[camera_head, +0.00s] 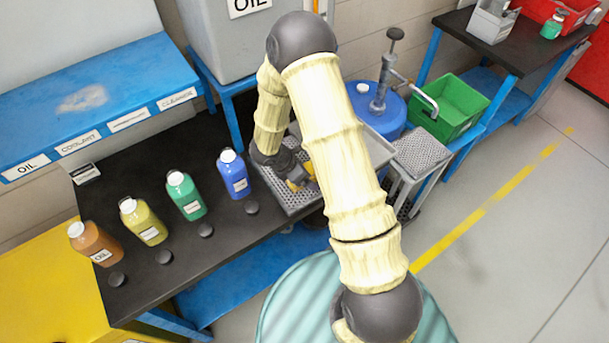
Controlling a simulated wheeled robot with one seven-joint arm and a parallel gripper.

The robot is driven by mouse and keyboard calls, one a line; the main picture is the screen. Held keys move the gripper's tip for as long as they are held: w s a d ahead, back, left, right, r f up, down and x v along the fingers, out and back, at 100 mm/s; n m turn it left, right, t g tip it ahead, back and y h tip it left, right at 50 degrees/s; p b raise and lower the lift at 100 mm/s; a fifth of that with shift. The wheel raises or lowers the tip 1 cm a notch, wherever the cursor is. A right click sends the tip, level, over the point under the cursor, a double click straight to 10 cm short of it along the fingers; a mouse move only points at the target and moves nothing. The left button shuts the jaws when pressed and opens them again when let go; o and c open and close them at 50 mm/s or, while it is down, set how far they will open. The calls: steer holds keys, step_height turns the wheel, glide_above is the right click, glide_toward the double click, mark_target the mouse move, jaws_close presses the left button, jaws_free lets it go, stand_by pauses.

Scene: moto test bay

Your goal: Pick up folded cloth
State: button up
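I cannot clearly make out a folded cloth. My gripper (297,184) points down over a grey perforated tray (273,190) at the right end of the black bench, partly hidden behind my arm. A small yellow-orange patch shows at the gripper's end; I cannot tell whether it is part of the gripper or something in the tray. Its fingers are too small and covered to show whether they are open or shut. A pale patch (83,98) lies flat on the blue shelf, and it looks more like worn paint than cloth.
Orange (95,243), yellow (143,222), green (186,195) and blue (233,175) bottles stand left of the tray on the black bench (130,180), with black caps before them. A blue drum with a pump (381,100) and green crate (448,108) stand right. Floor is clear at right.

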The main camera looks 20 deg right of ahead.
steer(key=c, duration=1.1)
steer(key=shift+o, duration=0.2)
steer(key=shift+r+p, duration=0.2)
steer(key=shift+p, duration=0.15)
